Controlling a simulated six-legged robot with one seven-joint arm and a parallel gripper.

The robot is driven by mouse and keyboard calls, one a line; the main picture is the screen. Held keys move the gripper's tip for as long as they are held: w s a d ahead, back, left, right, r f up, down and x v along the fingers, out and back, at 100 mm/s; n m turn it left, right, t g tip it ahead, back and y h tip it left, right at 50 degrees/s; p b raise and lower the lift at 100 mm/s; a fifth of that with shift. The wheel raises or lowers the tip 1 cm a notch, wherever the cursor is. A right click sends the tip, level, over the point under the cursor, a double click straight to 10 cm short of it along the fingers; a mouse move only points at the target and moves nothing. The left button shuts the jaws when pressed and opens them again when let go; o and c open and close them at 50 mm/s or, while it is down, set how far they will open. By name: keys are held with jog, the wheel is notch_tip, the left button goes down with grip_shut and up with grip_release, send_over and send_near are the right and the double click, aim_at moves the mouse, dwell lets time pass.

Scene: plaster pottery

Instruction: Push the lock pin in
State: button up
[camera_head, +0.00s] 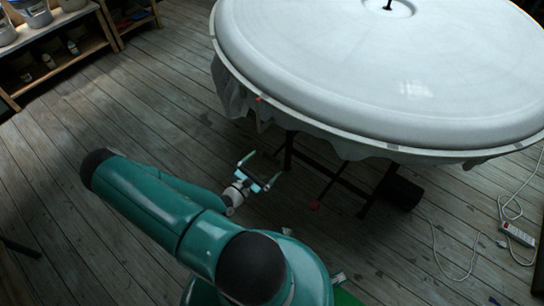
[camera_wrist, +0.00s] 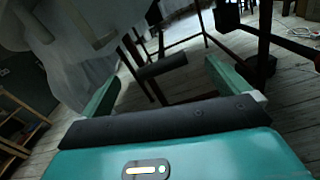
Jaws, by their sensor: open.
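My gripper (camera_head: 262,168) is open and empty, low beside the underside of a big round plaster-white table (camera_head: 400,150). Its two teal fingers stand wide apart in the wrist view (camera_wrist: 161,72). I cannot make out the lock pin for certain. A dark rod with a red tip (camera_head: 315,205) sticks out from the table's dark frame, right of my gripper in the head view. A small red-orange spot (camera_head: 259,99) shows at the table's left rim. In the wrist view a short dark cylinder (camera_wrist: 162,66) appears between the fingers, apart from both as far as I can tell.
Pale cloth (camera_head: 232,98) hangs under the table rim; it also fills the wrist view's upper left (camera_wrist: 75,65). Dark frame legs (camera_head: 289,152) stand below. A power strip (camera_head: 517,235) and cables lie at right. Shelves (camera_head: 65,55) stand at upper left.

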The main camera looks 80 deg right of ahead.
jog(key=v, duration=0.5)
jog(key=shift+w+a, duration=0.1)
jog(key=shift+a, duration=0.05)
dwell(0.3)
jog(key=w+a+r+m+t+y, duration=0.1)
jog(key=w+a+r+m+y, duration=0.45)
jog(key=w+a+r, duration=0.45)
jog(key=w+a+r+m+t+y, duration=0.1)
jog(key=w+a+r+m+y, duration=0.6)
jog(key=r, duration=0.5)
jog(key=s+a+r+n+t+y, duration=0.1)
jog(key=s+a+r+t+y, duration=0.2)
jog(key=a+r+t, duration=0.7)
jog(key=a+r+y, duration=0.1)
jog(key=a+r, duration=0.8)
jog(key=r, duration=0.2)
jog(key=shift+a+r+t, duration=0.2)
jog(key=shift+r+t, duration=0.1)
jog(key=shift+r, duration=0.05)
jog(key=shift+n, duration=0.25)
